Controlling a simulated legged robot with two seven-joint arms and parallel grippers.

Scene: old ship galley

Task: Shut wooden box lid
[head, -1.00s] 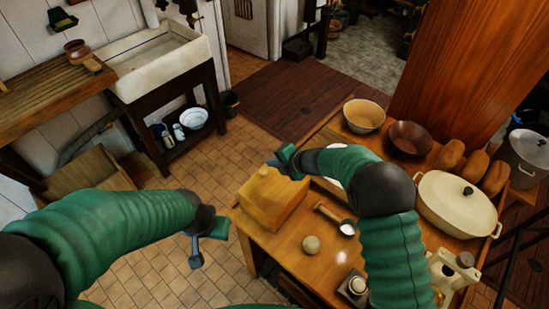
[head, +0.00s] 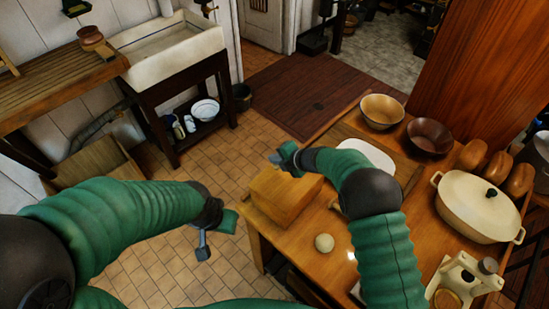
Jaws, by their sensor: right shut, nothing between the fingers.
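The wooden box (head: 285,200) is a light brown block near the left end of the wooden table. Its top looks flat, with the lid appearing to lie down on it; the far edge is partly hidden by my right gripper. My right gripper (head: 277,160) is shut and empty at the box's far top edge. I cannot tell whether it touches the lid. My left gripper (head: 214,238) hangs over the tiled floor, left of the table and apart from the box. Its jaw gap is unclear.
The table (head: 300,243) also holds a pale ball (head: 324,243), a white tray (head: 367,152), two bowls (head: 382,110), bread loaves (head: 472,154) and a lidded cream pot (head: 478,208). A sink (head: 170,50) stands at the back left. Tiled floor is free left of the table.

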